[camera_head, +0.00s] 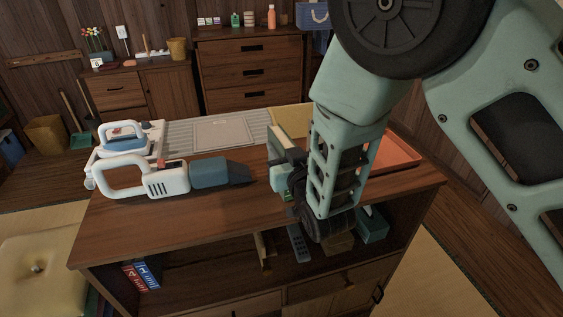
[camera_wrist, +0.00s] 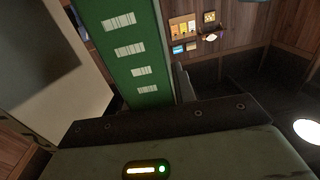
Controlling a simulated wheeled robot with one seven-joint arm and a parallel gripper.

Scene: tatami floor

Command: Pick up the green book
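The green book stands upright on or just above the table (camera_head: 230,220) in the head view, partly hidden by my arm; a strip of it (camera_head: 279,141) shows. In the wrist view the green book's spine (camera_wrist: 133,50), with several white label marks, fills the upper middle, close to my gripper. My gripper (camera_head: 291,166) points at the book, its fingers mostly hidden in the head view. In the wrist view a dark finger (camera_wrist: 183,83) lies along the spine's right side. The other finger is not clear, so I cannot tell whether the book is gripped.
A white and blue handheld vacuum (camera_head: 165,180) lies on the table's left part. A grey tray (camera_head: 225,133) is behind it. An orange tray (camera_head: 402,153) lies right of my arm. Several items sit on the open shelf below, including a dark remote (camera_head: 298,243). A yellow cushion (camera_head: 35,262) is at left.

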